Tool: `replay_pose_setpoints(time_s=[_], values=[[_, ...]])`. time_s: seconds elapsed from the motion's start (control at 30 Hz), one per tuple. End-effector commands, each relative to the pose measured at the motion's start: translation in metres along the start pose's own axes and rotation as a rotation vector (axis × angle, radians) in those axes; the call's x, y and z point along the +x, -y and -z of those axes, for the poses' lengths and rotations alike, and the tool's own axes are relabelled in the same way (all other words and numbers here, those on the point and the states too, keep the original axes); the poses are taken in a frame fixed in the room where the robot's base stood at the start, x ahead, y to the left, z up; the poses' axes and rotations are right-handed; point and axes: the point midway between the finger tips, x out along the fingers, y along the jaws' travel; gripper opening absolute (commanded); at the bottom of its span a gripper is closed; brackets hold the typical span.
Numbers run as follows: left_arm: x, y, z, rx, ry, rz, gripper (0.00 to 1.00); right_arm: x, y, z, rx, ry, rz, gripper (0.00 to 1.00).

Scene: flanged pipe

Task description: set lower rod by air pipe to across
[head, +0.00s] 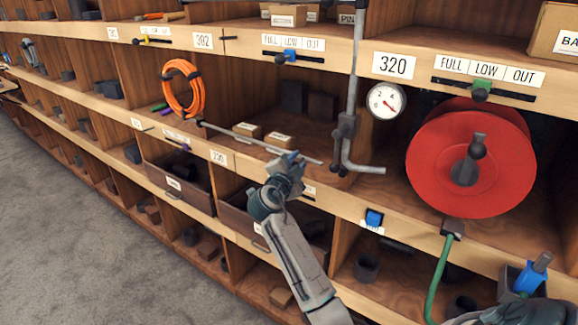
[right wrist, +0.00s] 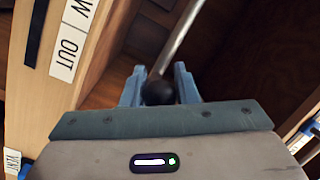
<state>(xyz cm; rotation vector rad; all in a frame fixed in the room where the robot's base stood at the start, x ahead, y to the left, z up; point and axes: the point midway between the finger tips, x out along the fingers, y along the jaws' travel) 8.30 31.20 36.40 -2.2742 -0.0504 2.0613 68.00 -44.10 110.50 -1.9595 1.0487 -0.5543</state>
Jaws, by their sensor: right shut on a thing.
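A grey pipe (head: 353,70) runs down by the dial gauge (head: 386,101), with a dark fitting and a bent lower end. A thin grey rod (head: 240,136) stretches left from near that lower end, sloping slightly in the picture. My right gripper (head: 288,160) is at this rod, to the left of the pipe. In the right wrist view its blue fingers are shut on a black ball knob (right wrist: 158,90), from which a rod (right wrist: 180,38) runs up. My fingers and wrist hide part of the rod in the head view. My left gripper is not clearly in view.
A red reel (head: 470,158) stands right of the gauge, above a green hose (head: 437,275). An orange coil (head: 182,88) hangs at left. A FULL LOW OUT strip (head: 487,72) is on the shelf edge. Small boxes (head: 278,140) lie behind the rod. Open floor (head: 70,220) is at lower left.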

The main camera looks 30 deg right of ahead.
Motion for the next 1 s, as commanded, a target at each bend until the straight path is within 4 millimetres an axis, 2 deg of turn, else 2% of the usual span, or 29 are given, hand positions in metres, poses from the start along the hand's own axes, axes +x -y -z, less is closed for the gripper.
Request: replay_pose_setpoints(time_s=[0.03, 0.23, 0.43, 0.73, 0.77, 0.8, 0.87, 1.0], values=[[0.017, -0.001, -0.001, 0.0, -0.001, 0.0, 0.47, -0.002, -0.015, 0.006, -0.001, -0.006, 0.003, 0.0], [0.041, -0.003, -0.003, 0.0, 0.001, 0.0, 0.47, -0.01, -0.036, 0.041, -0.003, -0.004, 0.003, 0.0], [0.046, -0.004, -0.001, 0.0, -0.002, 0.0, 0.47, -0.015, -0.043, 0.059, -0.004, -0.002, 0.001, 0.0], [0.045, -0.004, 0.002, 0.0, -0.005, 0.0, 0.47, -0.015, -0.043, 0.059, -0.006, -0.001, -0.003, 0.0], [0.045, -0.004, 0.002, 0.0, -0.005, 0.0, 0.47, -0.015, -0.043, 0.059, -0.006, -0.001, -0.003, 0.31], [0.045, -0.004, 0.002, 0.0, -0.005, 0.0, 0.47, -0.015, -0.043, 0.059, -0.006, 0.0, -0.003, 0.39], [0.045, -0.004, 0.002, 0.0, -0.005, 0.0, 0.47, -0.015, -0.043, 0.059, -0.006, 0.0, -0.003, 0.48], [0.045, -0.004, 0.001, 0.0, -0.003, 0.0, 0.47, -0.015, -0.042, 0.059, -0.004, 0.0, -0.001, 0.48]])
